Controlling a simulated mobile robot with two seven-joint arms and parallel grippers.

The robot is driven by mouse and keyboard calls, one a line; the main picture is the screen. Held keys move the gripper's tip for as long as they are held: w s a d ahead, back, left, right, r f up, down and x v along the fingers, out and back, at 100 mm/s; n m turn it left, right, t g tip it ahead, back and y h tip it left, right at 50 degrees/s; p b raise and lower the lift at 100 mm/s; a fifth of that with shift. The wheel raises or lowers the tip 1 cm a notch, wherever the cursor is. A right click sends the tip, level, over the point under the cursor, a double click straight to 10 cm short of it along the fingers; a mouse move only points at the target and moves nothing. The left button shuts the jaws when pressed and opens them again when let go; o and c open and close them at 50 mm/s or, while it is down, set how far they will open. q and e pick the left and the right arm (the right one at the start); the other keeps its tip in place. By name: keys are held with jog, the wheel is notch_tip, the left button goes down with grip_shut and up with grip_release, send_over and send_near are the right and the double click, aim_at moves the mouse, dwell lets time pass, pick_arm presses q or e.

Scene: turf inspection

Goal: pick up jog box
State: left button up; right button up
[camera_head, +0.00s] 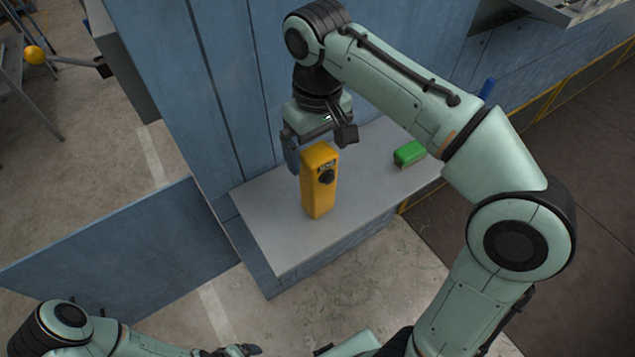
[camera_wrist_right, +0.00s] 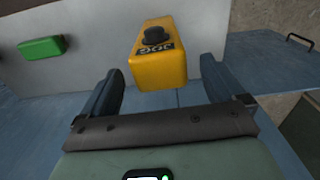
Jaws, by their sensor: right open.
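The jog box (camera_head: 318,195) is an orange-yellow box with a black knob and a dark label near its top. It stands upright on a grey shelf (camera_head: 265,215). My right gripper (camera_head: 318,148) is open at the top of the box, pointing down. In the right wrist view the jog box (camera_wrist_right: 160,65) shows between and beyond the two blue fingers of the right gripper (camera_wrist_right: 160,88). I cannot tell whether a finger touches it. My left gripper (camera_head: 240,350) shows only partly at the bottom edge, away from the shelf.
A green block (camera_head: 409,154) lies on the shelf to the right of the jog box; it also shows in the right wrist view (camera_wrist_right: 42,48). A blue panel wall (camera_head: 235,80) rises behind the shelf. A lower blue panel (camera_head: 120,250) stands at the left.

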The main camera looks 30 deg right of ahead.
aim_at(318, 184)
notch_tip(318, 184, down, 3)
jog(key=shift+f+b, duration=0.1)
jog(key=shift+b, duration=0.2)
jog(key=shift+s+f, duration=0.15)
jog(key=shift+f, duration=0.1)
jog(key=shift+w, duration=0.2)
jog(key=c, duration=0.5)
jog(key=shift+r, duration=0.1)
jog(key=c, duration=1.3)
